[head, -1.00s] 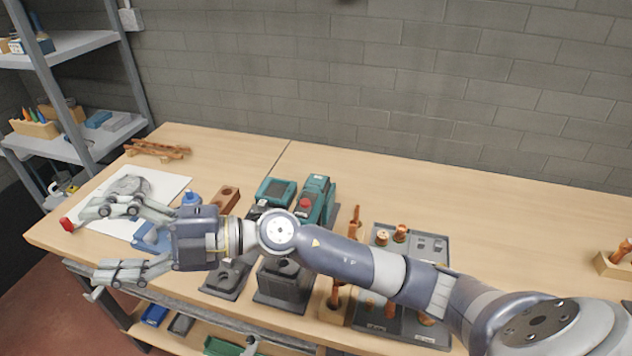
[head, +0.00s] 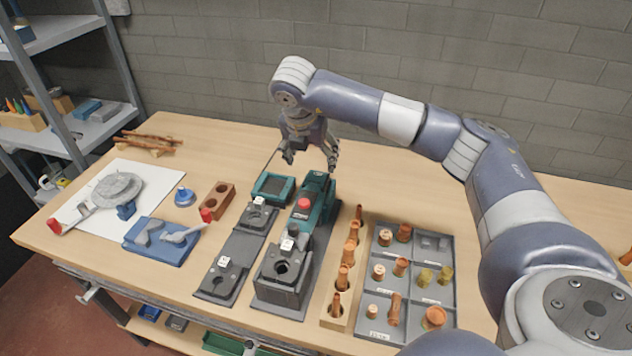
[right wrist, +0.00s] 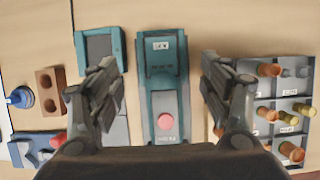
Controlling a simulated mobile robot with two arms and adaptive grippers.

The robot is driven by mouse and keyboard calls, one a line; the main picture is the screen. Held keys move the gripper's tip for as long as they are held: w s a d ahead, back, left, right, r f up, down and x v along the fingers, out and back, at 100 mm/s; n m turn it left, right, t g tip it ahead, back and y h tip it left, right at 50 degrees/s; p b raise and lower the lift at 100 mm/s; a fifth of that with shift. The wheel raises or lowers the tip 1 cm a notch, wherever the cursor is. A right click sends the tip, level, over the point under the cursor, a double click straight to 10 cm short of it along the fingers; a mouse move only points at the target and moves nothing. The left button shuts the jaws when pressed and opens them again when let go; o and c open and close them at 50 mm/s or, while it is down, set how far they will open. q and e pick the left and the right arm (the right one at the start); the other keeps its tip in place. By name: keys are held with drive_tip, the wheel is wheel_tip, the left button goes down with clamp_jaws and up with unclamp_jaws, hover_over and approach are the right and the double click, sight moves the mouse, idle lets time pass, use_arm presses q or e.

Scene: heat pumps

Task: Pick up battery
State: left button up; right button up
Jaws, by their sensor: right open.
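My right gripper (head: 310,160) points down above the back end of a teal and grey block (head: 318,196) with a red button. In the right wrist view the gripper (right wrist: 161,78) is open and empty, and the teal block (right wrist: 163,75) shows between its spread fingers, apart from both. No readable marking tells which thing is the battery; this teal block may be it. A smaller teal-framed unit with a dark top (head: 273,187) lies just to its left. It also shows in the right wrist view (right wrist: 100,45). My left gripper is not in view.
Dark stands with sockets (head: 285,268) are in front of the teal block. A wooden rack (head: 335,318) and grey tray (head: 412,250) of copper fittings are right. A brown two-hole block (head: 217,200) and blue holder (head: 160,241) are left. The back right table is clear.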

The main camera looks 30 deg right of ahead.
sight(316, 178)
drive_tip(key=x, duration=0.3)
drive_tip(key=shift+f+p, duration=0.2)
drive_tip(key=shift+p, duration=0.2)
drive_tip(key=shift+d+f+p, duration=0.15)
drive_tip(key=shift+f+p, duration=0.35)
drive_tip(key=p+x, duration=0.2)
drive_tip(key=x, duration=0.1)
drive_tip(key=shift+s+f, duration=0.1)
drive_tip(key=shift+f, duration=0.75)
drive_tip(key=shift+r, duration=0.1)
drive_tip(key=c, duration=1.4)
